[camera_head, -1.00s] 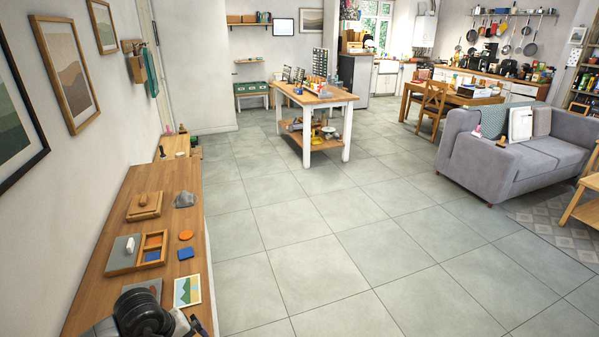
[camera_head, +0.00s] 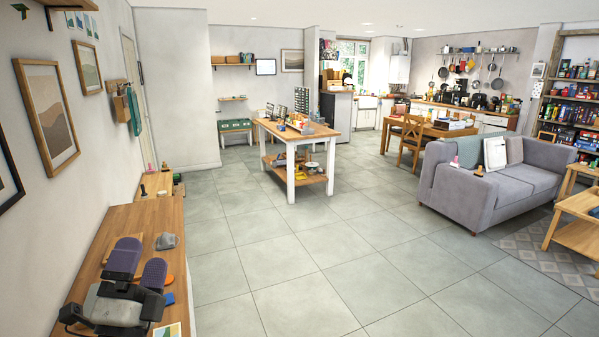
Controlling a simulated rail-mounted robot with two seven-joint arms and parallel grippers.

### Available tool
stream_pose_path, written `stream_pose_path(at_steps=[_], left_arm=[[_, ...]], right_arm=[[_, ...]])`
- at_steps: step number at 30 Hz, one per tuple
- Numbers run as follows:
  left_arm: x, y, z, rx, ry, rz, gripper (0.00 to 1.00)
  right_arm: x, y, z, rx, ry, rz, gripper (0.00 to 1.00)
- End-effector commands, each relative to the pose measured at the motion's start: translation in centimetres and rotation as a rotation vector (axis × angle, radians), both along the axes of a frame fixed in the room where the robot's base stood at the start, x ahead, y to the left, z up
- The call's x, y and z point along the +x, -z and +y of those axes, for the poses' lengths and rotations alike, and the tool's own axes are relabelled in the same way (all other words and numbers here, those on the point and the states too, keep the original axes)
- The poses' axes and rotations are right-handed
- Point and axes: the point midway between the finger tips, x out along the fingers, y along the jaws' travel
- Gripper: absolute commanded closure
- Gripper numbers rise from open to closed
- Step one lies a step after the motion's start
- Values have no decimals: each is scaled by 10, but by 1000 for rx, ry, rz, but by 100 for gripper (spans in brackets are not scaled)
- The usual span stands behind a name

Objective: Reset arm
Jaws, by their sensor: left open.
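My left gripper (camera_head: 142,254) is over the wooden sideboard at the lower left. Its two purple-padded fingers are spread apart, with nothing seen between them. The sideboard top (camera_head: 165,213) runs along the left wall. A grey lump (camera_head: 166,241) lies just beyond the fingers. A blue square (camera_head: 168,299) and part of an orange disc (camera_head: 169,280) lie to their right. A picture card (camera_head: 169,331) is cut off at the bottom edge. The gripper hides most of the tray and the wooden lidded box. My right gripper is out of view.
Framed pictures (camera_head: 46,112) hang on the left wall above the sideboard. A wooden worktable (camera_head: 292,134) stands mid-room. A grey sofa (camera_head: 465,196) is at the right, near a wooden table (camera_head: 577,235). The tiled floor between is clear.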

Motion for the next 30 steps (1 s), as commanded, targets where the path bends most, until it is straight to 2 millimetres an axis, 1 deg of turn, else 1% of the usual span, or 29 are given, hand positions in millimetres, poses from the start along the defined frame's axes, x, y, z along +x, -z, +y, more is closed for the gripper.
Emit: stream_pose_path(at_steps=[1, 2, 3, 4, 5, 6, 8, 9, 11, 12, 14, 16, 20, 21, 23, 24, 26, 27, 30], left_arm=[[-3, -1, 8, -169, -1, 66, 0], [-5, 2, 14, -273, -6, 111, 0], [-7, 10, 19, -411, -15, 179, 0], [-10, 19, 23, -511, -25, 238, 0], [-15, 28, 24, -610, -36, 303, 0], [-22, 43, 25, -735, -53, 399, 0], [-40, 68, 20, -900, -86, 569, 0], [-52, 83, 16, -974, -102, 671, 0], [-72, 101, 7, -1063, -110, 802, 0], [-85, 110, 0, -1114, -108, 876, 0], [-104, 119, -9, -1182, -88, 962, 0], [-127, 127, -16, -1261, -86, 1044, 0], [-172, 143, -18, -1393, -153, 1146, 0], [-187, 148, -18, -1429, -184, 1175, 0], [-209, 157, -18, -1477, -238, 1222, 0], [-224, 164, -19, -1503, -277, 1256, 0], [-247, 172, -21, -1537, -330, 1303, 0], [-262, 176, -23, -1555, -364, 1334, 0], [-296, 184, -29, -1582, -431, 1405, 0]], right_arm=[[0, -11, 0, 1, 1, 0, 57], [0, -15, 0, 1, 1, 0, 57], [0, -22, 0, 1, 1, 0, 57], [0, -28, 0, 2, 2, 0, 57], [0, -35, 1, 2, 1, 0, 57], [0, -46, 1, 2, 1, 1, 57], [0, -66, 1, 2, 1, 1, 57], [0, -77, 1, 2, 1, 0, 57], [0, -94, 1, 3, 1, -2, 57], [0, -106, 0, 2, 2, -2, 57], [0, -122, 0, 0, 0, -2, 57], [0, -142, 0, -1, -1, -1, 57], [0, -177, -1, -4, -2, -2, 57], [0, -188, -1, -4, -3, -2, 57], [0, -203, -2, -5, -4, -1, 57], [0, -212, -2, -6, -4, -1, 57], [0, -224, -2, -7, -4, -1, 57], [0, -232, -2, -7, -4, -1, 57], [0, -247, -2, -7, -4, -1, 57]])
